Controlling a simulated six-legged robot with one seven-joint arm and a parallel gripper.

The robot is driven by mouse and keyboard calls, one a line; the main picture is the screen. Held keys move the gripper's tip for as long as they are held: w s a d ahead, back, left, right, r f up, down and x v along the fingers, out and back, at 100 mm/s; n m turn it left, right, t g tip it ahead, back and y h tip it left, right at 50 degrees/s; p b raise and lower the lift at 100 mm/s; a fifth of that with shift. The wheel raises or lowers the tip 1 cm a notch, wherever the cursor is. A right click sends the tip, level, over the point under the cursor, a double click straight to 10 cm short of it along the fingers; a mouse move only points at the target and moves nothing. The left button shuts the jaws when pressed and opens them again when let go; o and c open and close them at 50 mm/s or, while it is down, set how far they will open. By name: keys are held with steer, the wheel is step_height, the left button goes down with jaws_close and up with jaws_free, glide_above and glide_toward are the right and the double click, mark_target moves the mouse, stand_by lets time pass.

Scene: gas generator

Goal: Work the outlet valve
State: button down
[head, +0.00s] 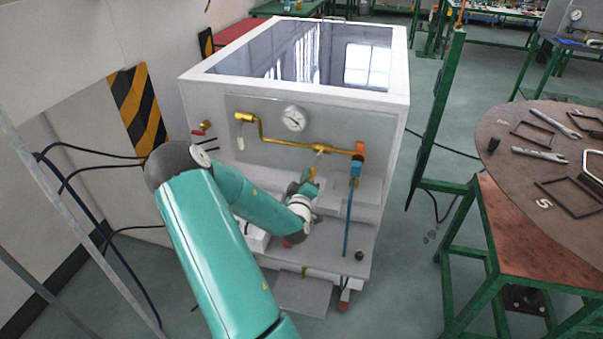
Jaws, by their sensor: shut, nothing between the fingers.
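The white gas generator cabinet (392,115) stands ahead with a glossy dark top. Its front panel carries a brass pipe (285,141), a round gauge (294,118) and an orange fitting (359,149) at the pipe's right end. A small red-handled valve (203,127) is at the panel's left. A brass fitting (321,149) sits mid-pipe. I cannot tell which of these is the outlet valve. My gripper (309,178) is shut with nothing in it, in front of the panel and just below the mid-pipe brass fitting in the picture. Whether it touches anything is unclear.
A blue hose (348,222) hangs from the orange fitting to the cabinet's lower ledge (335,244). A round table (510,175) with tools stands at the right. A green post (437,115) rises beside the cabinet. Black cables (95,160) run at the left.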

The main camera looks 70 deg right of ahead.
steer(key=shift+s+d+f, duration=0.1)
steer(key=shift+s+f, duration=0.1)
steer(key=shift+s, duration=0.25)
steer(key=shift+s+d+f, duration=0.1)
steer(key=shift+s+f, duration=0.05)
steer(key=shift+s, duration=0.4)
steer(key=w, duration=0.4)
steer(key=r+v, duration=0.1)
steer(key=v, duration=0.8)
steer(key=shift+s+a, duration=0.2)
steer(key=shift+a, duration=0.25)
steer(key=shift+f, duration=0.1)
